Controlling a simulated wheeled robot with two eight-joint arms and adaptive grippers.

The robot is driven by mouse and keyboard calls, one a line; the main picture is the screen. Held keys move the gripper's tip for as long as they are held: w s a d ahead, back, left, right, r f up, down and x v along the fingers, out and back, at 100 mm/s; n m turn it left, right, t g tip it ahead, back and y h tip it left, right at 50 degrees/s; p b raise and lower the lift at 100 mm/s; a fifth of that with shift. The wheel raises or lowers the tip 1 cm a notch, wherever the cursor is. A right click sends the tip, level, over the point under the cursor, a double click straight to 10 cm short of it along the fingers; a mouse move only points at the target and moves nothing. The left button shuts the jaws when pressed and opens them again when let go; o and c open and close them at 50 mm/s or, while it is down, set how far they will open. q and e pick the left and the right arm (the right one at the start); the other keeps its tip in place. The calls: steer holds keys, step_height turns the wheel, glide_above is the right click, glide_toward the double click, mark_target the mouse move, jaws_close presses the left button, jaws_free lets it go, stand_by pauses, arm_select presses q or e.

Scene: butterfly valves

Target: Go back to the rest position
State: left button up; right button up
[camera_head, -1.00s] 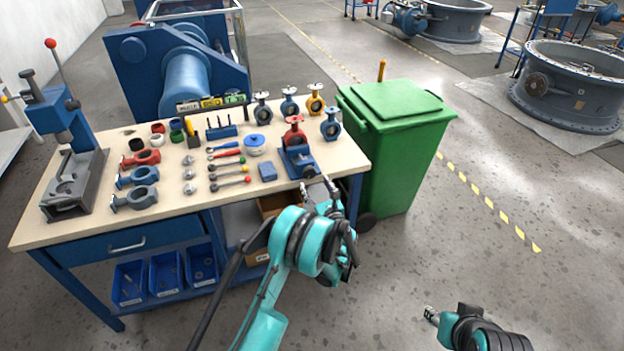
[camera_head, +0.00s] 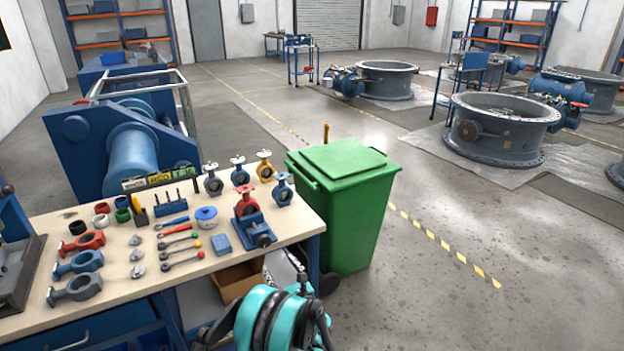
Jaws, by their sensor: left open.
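My left gripper (camera_head: 290,279) is at the bottom centre of the head view, by the workbench's front right corner. It is open, its fingers are small and partly hard to make out, and nothing shows between them. My turquoise left wrist is just below it. My right gripper is out of view. The workbench (camera_head: 215,268) is at the left. A red valve (camera_head: 246,203) sits in a blue fixture (camera_head: 252,229) near its right edge, apart from my gripper.
A green bin (camera_head: 345,210) stands right of the bench. Several valves line the bench's back edge, and wrenches (camera_head: 182,258) and valve bodies (camera_head: 78,287) lie on top. An open cardboard box (camera_head: 237,280) is under the bench. The floor (camera_head: 430,300) at the right is free.

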arm_select(q)
steer(key=s+a+r+n+g+h, duration=0.3)
steer(key=s+a+r+n+g, duration=0.35)
steer(key=s+r+n, duration=0.65)
steer(key=s+d+f+n+h, duration=0.1)
steer(key=s+d+n+h, duration=0.1)
steer(key=s+n, duration=0.5)
steer(key=s+d+f+n+g+h, duration=0.1)
steer(key=s+d+n+h, duration=0.2)
steer(key=s, duration=1.3)
steer(key=n+h, duration=0.2)
steer(key=n, duration=0.3)
steer(key=shift+s, duration=0.35)
